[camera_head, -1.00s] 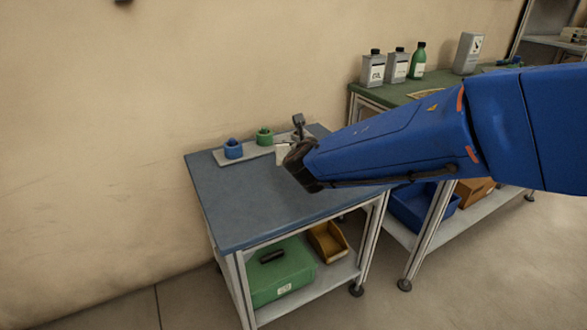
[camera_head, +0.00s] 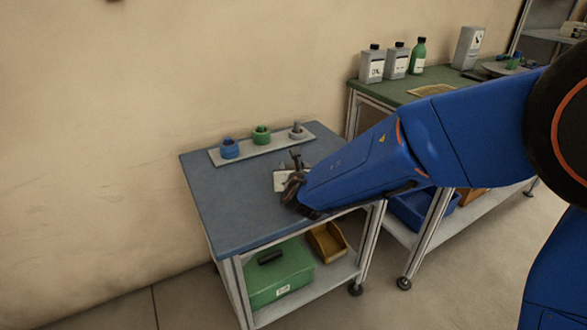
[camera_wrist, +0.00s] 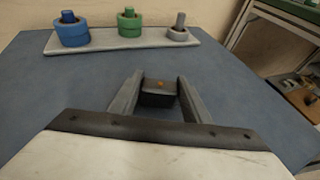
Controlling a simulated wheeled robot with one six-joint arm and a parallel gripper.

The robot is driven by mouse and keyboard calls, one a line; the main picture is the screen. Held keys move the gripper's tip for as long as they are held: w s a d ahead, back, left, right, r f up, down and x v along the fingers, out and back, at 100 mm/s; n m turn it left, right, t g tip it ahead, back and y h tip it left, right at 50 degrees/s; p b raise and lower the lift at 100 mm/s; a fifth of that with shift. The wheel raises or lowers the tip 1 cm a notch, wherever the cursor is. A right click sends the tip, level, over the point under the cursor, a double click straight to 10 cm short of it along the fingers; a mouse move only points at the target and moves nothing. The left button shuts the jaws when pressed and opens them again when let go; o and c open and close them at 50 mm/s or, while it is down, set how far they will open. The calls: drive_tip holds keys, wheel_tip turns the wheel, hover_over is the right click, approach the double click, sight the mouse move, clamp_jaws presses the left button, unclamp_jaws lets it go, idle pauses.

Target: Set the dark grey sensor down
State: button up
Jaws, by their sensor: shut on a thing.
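The dark grey sensor (camera_wrist: 158,97) is a small dark block with an orange-brown spot on its face. In the wrist view it sits between the two grey fingers of my gripper (camera_wrist: 157,84), which are shut on it. In the head view my gripper (camera_head: 297,160) is over the right part of the blue-grey table top (camera_head: 235,200), in front of the rack. The sensor cannot be made out clearly there. I cannot tell whether its underside touches the table.
A pale rack (camera_head: 246,150) along the table's back holds a blue reel (camera_head: 229,150), a green reel (camera_head: 261,136) and a grey reel (camera_head: 297,132). The table's left and front are clear. A green bench (camera_head: 430,95) with bottles stands to the right.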

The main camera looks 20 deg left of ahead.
drive_tip(key=shift+f, duration=0.25)
drive_tip(key=o, duration=1.1)
drive_tip(key=shift+s+r, duration=0.1)
drive_tip(key=shift+r, duration=0.1)
drive_tip(key=v, duration=1.1)
drive_tip(key=shift+s+d+r, duration=0.1)
drive_tip(key=shift+s+d, duration=0.1)
drive_tip(key=shift+s, duration=0.15)
drive_tip(key=shift+d, duration=0.1)
